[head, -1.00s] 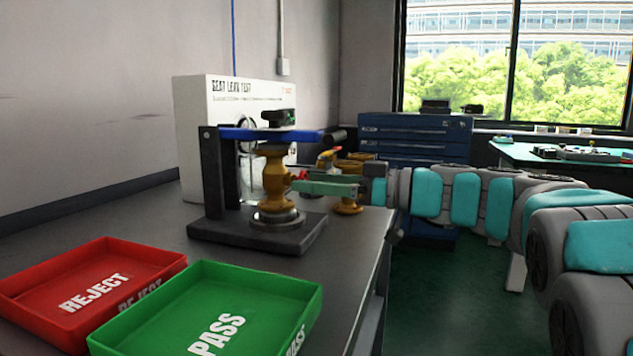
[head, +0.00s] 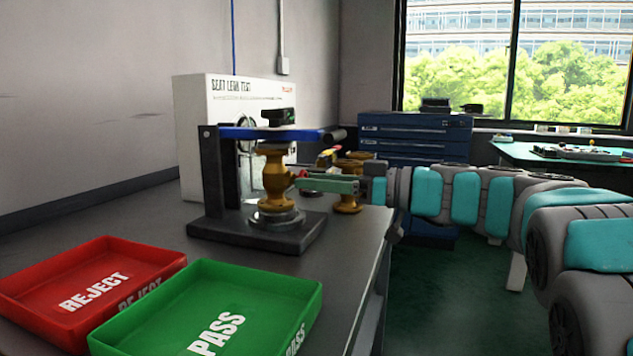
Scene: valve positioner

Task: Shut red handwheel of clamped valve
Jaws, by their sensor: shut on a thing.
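The brass valve (head: 276,178) stands upright in the clamp fixture (head: 212,175), under its blue bar (head: 262,133) and on a round metal seat. My gripper (head: 301,183) reaches in from the right with green fingers, level with the middle of the valve. Its fingertips are at the valve's right side, where the handwheel sits.
More brass valves (head: 348,196) stand just behind my gripper on the bench. The white seat leak test box (head: 205,100) is behind the fixture. A red REJECT tray (head: 135,252) and a green PASS tray (head: 250,318) lie in front.

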